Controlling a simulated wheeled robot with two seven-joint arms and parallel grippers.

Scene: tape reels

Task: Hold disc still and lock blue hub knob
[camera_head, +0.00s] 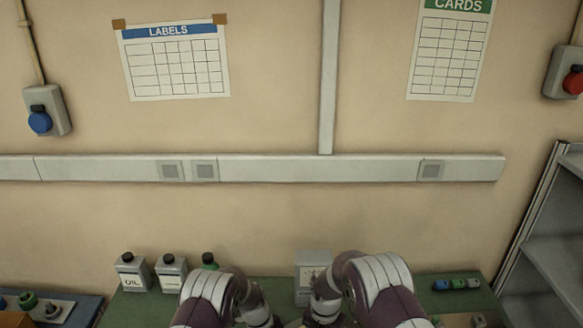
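No disc and no blue hub knob can be made out in the head view. My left arm and my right arm rise from the bottom edge and bend toward the middle in front of the green bench (135,308). Their wrist parts run down near the bottom centre. Both grippers are out of view, cut off by the lower edge, so what they hold or touch cannot be seen.
Bottles, one labelled OIL (132,273), stand at the bench's back left. A grey box with a dial (312,270) stands behind my arms. Small coloured items (457,284) lie at right. A metal shelf (550,225) borders the bench. A wall box has a blue button (40,122).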

